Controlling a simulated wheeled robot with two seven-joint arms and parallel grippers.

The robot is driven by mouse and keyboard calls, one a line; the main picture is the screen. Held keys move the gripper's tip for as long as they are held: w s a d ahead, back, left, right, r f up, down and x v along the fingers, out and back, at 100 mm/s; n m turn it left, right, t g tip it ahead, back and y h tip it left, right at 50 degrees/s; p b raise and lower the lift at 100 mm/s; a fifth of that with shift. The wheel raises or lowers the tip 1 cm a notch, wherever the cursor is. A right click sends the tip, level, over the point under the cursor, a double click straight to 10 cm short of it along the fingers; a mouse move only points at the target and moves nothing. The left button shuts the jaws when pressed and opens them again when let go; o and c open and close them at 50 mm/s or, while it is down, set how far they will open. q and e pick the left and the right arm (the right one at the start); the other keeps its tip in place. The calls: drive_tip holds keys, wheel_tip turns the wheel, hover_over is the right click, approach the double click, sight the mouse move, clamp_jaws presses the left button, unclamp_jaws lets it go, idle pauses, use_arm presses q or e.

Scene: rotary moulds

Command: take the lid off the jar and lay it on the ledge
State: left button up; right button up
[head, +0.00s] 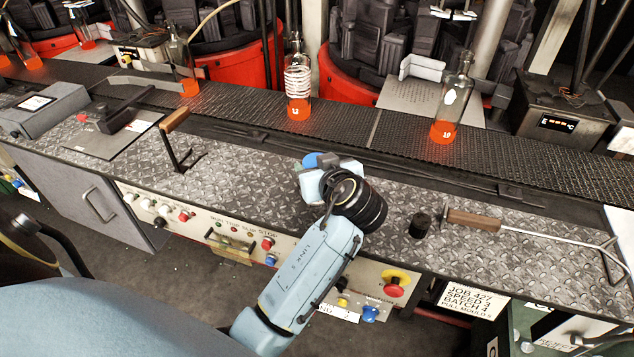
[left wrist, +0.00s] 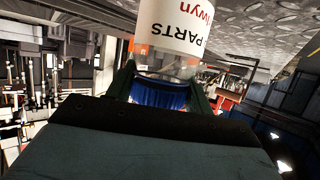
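My left gripper (head: 318,168) is over the patterned metal ledge (head: 235,150), near the middle of the head view. A bit of the blue lid (head: 312,160) shows beside it. In the left wrist view, the gripper's two fingers (left wrist: 160,88) flank the blue lid (left wrist: 160,95) and appear to touch it on both sides. The jar (left wrist: 172,28), clear with a white label reading PARTS, appears upside down at the top of that view, right against the lid. I cannot tell whether the lid is still seated. My arm hides most of the jar in the head view. My right gripper is out of view.
A black knob (head: 420,226) and a wooden-handled rod (head: 474,219) lie right of my arm. An upright lever (head: 177,150) stands left. Glowing-bottomed bottles (head: 298,85) stand on the dark belt behind. A red button (head: 394,288) sits on the front panel.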

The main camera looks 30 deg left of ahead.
use_arm(q)
drive_tip(key=c, duration=0.4)
drive_tip(key=shift+r, duration=0.15)
wheel_tip(320, 180, up, 10)
drive_tip(key=shift+f+p, duration=0.1)
drive_tip(key=shift+p, duration=0.5)
drive_tip(key=o, duration=0.3)
drive_tip(key=c, duration=0.7)
